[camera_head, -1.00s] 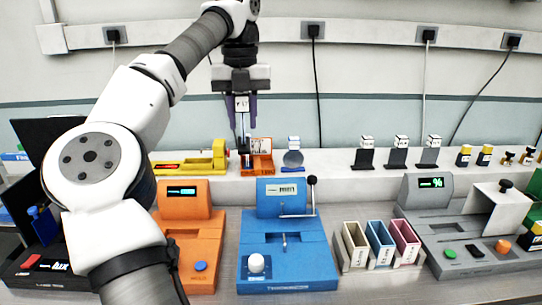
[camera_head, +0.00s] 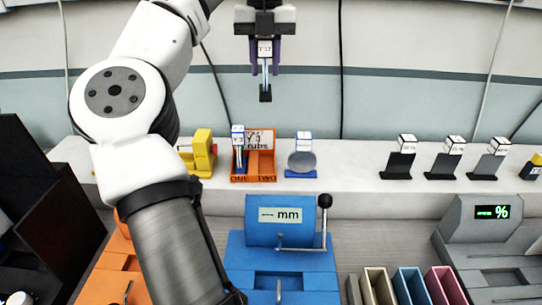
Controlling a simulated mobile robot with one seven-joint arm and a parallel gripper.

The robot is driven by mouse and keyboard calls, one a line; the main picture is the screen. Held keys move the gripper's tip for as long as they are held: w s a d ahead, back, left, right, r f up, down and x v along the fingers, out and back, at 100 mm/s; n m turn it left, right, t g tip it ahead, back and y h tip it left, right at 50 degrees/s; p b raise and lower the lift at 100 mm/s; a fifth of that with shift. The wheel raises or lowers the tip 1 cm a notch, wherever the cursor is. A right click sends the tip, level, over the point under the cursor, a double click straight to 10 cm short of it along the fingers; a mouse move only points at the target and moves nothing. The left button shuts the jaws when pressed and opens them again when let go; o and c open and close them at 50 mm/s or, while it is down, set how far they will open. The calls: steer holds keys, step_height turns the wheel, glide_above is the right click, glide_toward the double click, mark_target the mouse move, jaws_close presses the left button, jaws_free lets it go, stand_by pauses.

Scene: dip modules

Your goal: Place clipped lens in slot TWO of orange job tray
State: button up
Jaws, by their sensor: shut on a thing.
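The orange job tray (camera_head: 233,180) stands on the back ledge, its front marked ONE at left and TWO at right. A thin upright piece with a white label (camera_head: 238,150) stands in slot ONE. Slot TWO (camera_head: 265,163) looks empty. My gripper (camera_head: 265,62) is at the top of the view, shut on the clipped lens (camera_head: 265,72). The lens hangs upright, seen nearly edge-on, with a white label above and a black square end below. It hangs above the tray in the picture, apart from it. The fingertips partly cover its label.
A yellow fixture (camera_head: 203,150) stands left of the tray and a round grey disc on a blue stand (camera_head: 301,162) right of it. Several black stands with white labels (camera_head: 398,165) are farther right. A blue mm device (camera_head: 281,240) sits in front. My arm covers the left.

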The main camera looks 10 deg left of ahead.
mark_target(265, 97)
steer(key=shift+f, duration=0.35)
step_height(265, 97, down, 19)
steer(key=shift+f+p, duration=0.1)
steer(key=shift+p, duration=0.8)
steer(key=shift+f, duration=0.1)
steer(key=o, duration=1)
step_height(265, 97, up, 12)
steer(key=shift+r+b, duration=0.15)
steer(key=shift+b, duration=0.85)
